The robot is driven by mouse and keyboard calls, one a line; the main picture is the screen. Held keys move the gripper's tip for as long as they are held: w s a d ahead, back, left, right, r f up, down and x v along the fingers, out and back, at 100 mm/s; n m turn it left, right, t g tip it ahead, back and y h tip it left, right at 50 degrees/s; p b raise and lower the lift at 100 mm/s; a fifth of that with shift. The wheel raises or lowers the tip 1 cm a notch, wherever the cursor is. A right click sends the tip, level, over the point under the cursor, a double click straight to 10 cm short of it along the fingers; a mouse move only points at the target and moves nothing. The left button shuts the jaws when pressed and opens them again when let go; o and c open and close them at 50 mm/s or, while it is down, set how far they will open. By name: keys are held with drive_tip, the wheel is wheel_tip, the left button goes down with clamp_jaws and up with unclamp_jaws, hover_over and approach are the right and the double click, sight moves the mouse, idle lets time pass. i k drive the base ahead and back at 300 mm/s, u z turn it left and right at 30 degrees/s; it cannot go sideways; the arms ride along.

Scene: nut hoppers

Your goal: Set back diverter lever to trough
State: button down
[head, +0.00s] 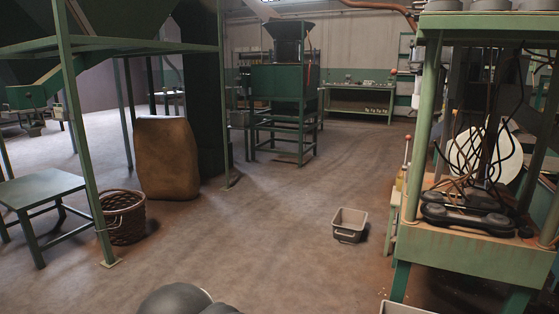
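I cannot pick out the diverter lever or the trough for certain. A thin upright rod with an orange-red knob (407,150) stands at the left side of the green machine on the right; whether it is the diverter lever I cannot tell. A green hopper outlet (26,97) hangs under the large hopper at the far left, small and dim, with no clear handle showing. My gripper is not in view; only a dark rounded part of my own body shows at the bottom edge.
A grey bin (349,225) sits on the floor right of centre. A wicker basket (123,217), brown sack (166,158) and green stool (40,188) stand at left. The green machine (470,240) fills the right. A green hopper stand (285,85) is behind. The middle floor is clear.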

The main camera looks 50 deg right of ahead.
sight(408, 138)
drive_tip(key=z, duration=1.8)
drive_tip(key=i, duration=0.85)
drive_tip(key=u, duration=0.65)
drive_tip(key=i, duration=0.8)
drive_tip(key=z, duration=1)
drive_tip(key=i, duration=0.65)
drive_tip(key=z, duration=0.75)
